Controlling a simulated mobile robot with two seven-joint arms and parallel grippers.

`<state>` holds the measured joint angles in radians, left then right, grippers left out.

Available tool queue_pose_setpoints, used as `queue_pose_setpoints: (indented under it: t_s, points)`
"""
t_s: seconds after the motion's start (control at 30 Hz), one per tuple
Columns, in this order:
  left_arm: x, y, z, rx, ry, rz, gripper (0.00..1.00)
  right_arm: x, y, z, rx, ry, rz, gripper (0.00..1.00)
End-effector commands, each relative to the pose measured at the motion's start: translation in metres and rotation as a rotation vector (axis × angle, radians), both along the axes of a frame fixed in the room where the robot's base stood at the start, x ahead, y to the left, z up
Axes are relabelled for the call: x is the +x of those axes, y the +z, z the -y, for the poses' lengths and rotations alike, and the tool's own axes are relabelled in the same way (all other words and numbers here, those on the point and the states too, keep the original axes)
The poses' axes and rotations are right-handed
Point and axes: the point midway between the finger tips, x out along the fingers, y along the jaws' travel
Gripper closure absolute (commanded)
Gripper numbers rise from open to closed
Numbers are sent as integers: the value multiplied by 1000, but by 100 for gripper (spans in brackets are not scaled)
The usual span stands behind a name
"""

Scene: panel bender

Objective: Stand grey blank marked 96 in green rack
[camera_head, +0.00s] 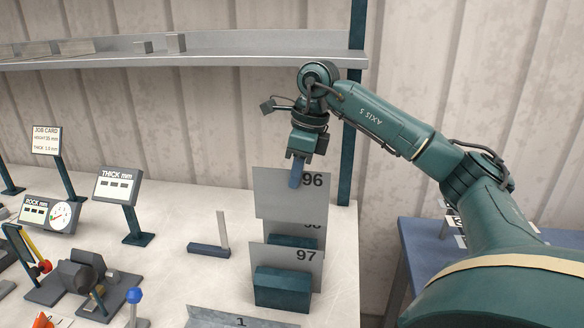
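The grey blank marked 96 (285,205) is upright in the middle of the view. My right gripper (297,172) comes down from above onto its top edge, with a finger in front of its face, and looks shut on it. The back finger is hidden. The blank's lower edge overlaps another grey blank (312,237), whose number is partly covered. Whether they touch I cannot tell. My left gripper is not in view. I cannot pick out a green rack for certain; dark teal blocks stand by the lower blanks.
A grey blank marked 97 (308,268) stands upright behind a teal block (282,288) at the front. A square-like tool (212,246) lies left of the blanks. THICK display (117,186), dial gauge (48,213) and job card (46,140) stand at left. A metal shelf (220,58) runs above.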

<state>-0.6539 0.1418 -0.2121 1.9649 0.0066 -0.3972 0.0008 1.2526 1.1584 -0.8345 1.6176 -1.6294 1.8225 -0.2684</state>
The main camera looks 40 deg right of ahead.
Motion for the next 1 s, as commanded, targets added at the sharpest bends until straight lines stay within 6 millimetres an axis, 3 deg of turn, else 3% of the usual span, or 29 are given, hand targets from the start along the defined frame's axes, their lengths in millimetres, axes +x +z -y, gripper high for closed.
queue_pose_setpoints:
  t_s: [0.1,0.6,1.0]
  points:
    - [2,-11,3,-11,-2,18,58,0,-23,0,0,0,0,100]
    - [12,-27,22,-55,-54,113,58,0,-88,0,0,1,1,100]
    - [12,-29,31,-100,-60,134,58,0,-119,0,1,0,1,100]
